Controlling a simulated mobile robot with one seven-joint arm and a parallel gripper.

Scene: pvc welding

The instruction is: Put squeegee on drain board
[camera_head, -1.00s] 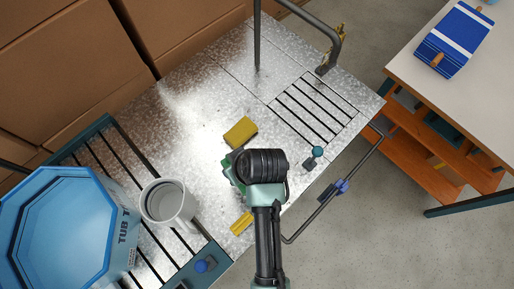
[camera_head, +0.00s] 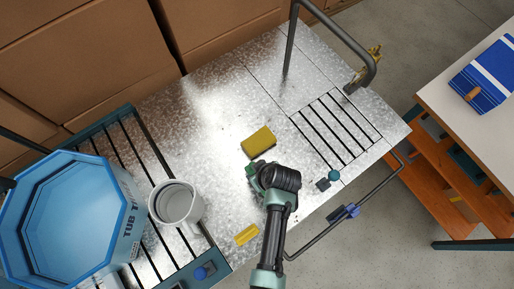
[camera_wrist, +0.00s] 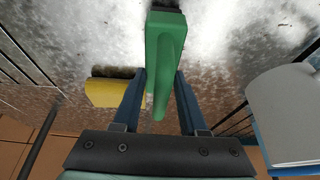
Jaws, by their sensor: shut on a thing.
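My gripper (camera_head: 256,172) is shut on a green squeegee (camera_wrist: 163,55). In the wrist view the green handle runs between the two dark fingers (camera_wrist: 160,85), with a dark strip at its far end. In the head view only a bit of the squeegee's green (camera_head: 251,169) shows beside my black wrist. I cannot tell whether it touches the table. A slotted drain area (camera_head: 335,130) is set into the metal table at the right, to the right of my gripper. Another slotted section with a teal frame (camera_head: 164,166) lies at the left.
A yellow sponge (camera_head: 258,142) lies just beyond my gripper; a smaller yellow piece (camera_head: 247,235) lies nearer. A grey mug (camera_head: 176,203) and a blue tub (camera_head: 65,215) stand on the left slats. A dark metal pipe (camera_head: 338,35) arches over the back right. A teal-topped knob (camera_head: 334,175) sits near the right slots.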

